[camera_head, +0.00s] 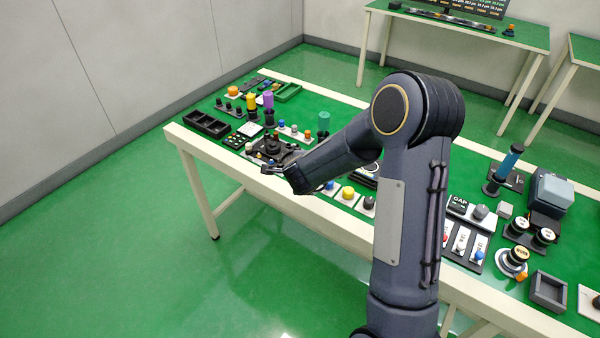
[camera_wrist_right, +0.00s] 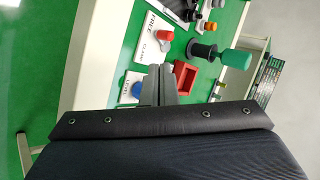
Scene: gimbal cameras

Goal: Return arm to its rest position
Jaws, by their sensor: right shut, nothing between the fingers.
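My right arm (camera_head: 410,180) rises across the middle of the head view and bends left over the front part of the table. Its gripper (camera_head: 268,167) is at the table's front edge, next to a dark device with knobs (camera_head: 271,146). In the right wrist view the two grey fingers of my right gripper (camera_wrist_right: 159,84) are together with nothing between them. Beyond them lie a blue button (camera_wrist_right: 137,90) and a small red open box (camera_wrist_right: 186,77). I cannot tell whether the fingers touch anything. My left gripper is not in view.
The green-topped table (camera_head: 345,101) is crowded with a black tray (camera_head: 206,124), a teal cylinder (camera_head: 323,122), a yellow knob (camera_head: 347,192) and a square dark tray (camera_head: 548,290). Green floor (camera_head: 130,240) in front of the table at left is clear.

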